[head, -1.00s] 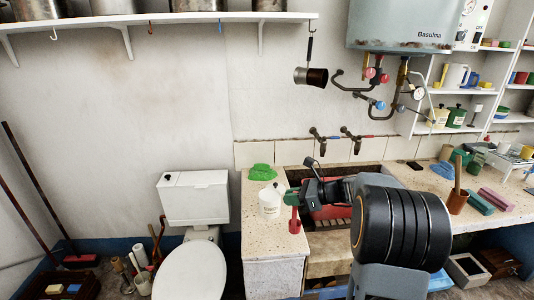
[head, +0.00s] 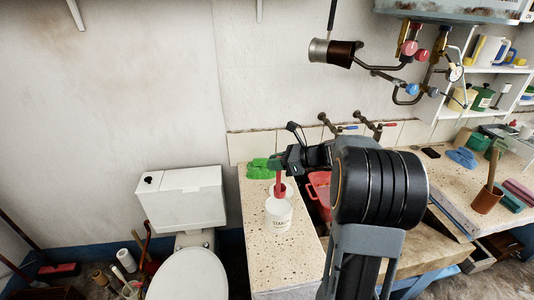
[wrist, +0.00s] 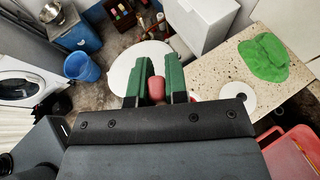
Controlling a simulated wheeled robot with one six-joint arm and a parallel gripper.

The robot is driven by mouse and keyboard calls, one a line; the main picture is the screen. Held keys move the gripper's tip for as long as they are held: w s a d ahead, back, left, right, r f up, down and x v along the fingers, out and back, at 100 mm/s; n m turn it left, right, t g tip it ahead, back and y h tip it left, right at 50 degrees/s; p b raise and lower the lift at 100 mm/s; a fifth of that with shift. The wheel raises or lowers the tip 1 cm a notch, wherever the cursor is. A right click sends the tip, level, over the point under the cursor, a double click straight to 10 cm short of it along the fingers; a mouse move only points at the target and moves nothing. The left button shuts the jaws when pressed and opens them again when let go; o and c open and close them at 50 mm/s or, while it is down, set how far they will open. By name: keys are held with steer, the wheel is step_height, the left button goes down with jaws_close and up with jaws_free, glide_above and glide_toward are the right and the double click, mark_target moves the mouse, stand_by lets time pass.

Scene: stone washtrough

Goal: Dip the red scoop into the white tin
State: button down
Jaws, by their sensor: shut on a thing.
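My gripper (head: 279,163) is shut on the red scoop (head: 278,184), which hangs down at the tin's mouth. The scoop's lower end overlaps the tin's rim in the head view; I cannot tell whether it is inside or just above. In the wrist view, the green fingers of my gripper (wrist: 155,82) close on the scoop's red end (wrist: 157,89).
A green cloth (head: 259,169) lies behind the tin. A red basin (head: 319,190) sits in the sink to the right. The toilet (head: 192,275) stands left.

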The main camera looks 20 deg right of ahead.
steer(key=shift+w, duration=0.25)
step_height(320, 180, down, 12)
steer(key=b, duration=0.7)
steer(key=shift+s+r, duration=0.2)
stand_by(0.7)
steer(key=shift+d, duration=0.1)
stand_by(2.2)
